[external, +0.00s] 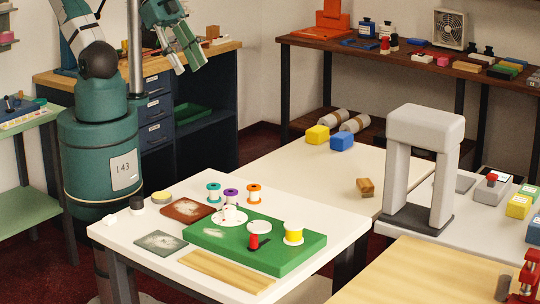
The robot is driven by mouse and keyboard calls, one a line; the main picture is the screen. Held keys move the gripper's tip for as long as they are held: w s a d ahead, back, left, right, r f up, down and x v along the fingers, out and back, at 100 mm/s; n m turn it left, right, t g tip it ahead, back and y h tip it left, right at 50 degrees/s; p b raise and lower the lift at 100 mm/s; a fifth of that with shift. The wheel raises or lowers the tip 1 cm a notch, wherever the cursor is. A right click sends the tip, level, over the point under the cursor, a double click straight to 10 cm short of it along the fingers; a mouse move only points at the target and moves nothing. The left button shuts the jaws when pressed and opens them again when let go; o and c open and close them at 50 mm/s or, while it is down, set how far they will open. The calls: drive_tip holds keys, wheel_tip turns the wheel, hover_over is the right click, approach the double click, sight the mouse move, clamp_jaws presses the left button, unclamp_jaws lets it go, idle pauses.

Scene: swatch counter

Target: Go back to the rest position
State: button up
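My gripper (186,62) is raised at the top of the external view, left of centre. It points down, its two green-grey fingers look spread apart, and nothing shows between them. It is well above and behind the white table (112,238), clear of everything on it. On that table lie a green board (290,262) with a red spool (254,242), a yellow-and-white spool (293,234) and white discs, one of them (259,226) bare. Green, purple and orange spools (254,193) stand behind the board.
A brown swatch (188,209), a grey swatch (160,243) and wooden strips (226,271) lie around the board. A grey arch (425,125) stands on the right. A wooden-topped drawer cabinet (220,50) is behind my gripper. The pale table (300,170) beyond is mostly clear.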

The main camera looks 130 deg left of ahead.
drive_tip(key=shift+f+b, duration=1.95)
drive_tip(key=shift+f, duration=0.25)
